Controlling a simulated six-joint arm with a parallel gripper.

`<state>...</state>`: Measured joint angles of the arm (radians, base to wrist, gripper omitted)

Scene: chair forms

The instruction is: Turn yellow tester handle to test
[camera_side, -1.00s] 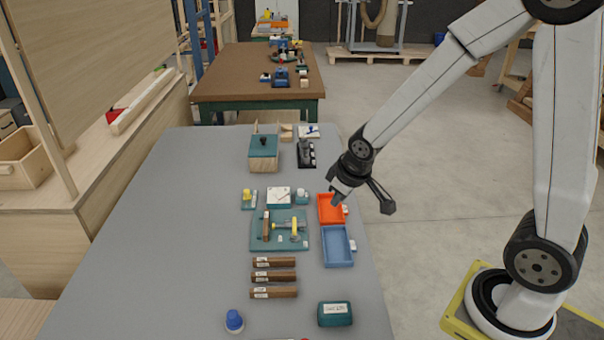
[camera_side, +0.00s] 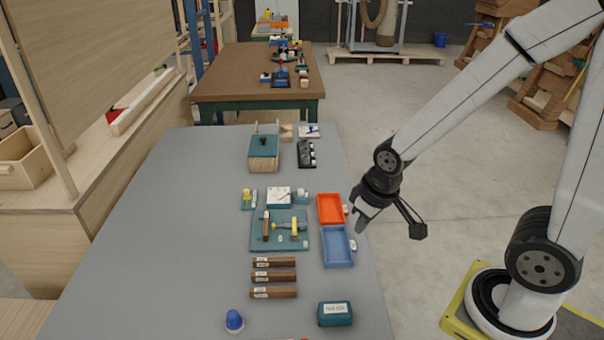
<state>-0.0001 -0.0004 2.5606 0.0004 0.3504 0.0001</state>
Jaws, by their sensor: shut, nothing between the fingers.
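The tester is a teal plate (camera_side: 258,243) on the grey table. A brown wooden piece (camera_side: 266,226) stands upright on it at the left. The yellow handle (camera_side: 293,227) sits on the plate's right half; its exact angle is too small to tell. My gripper (camera_side: 360,226) is shut and empty.
An orange tray (camera_side: 330,220) lies behind the blue one. Several brown wooden bars (camera_side: 273,277) lie in front of the tester. A teal box (camera_side: 335,314) and a blue-capped item (camera_side: 234,320) are at the front. A teal-topped wooden box (camera_side: 263,154) stands behind. The left table side is clear.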

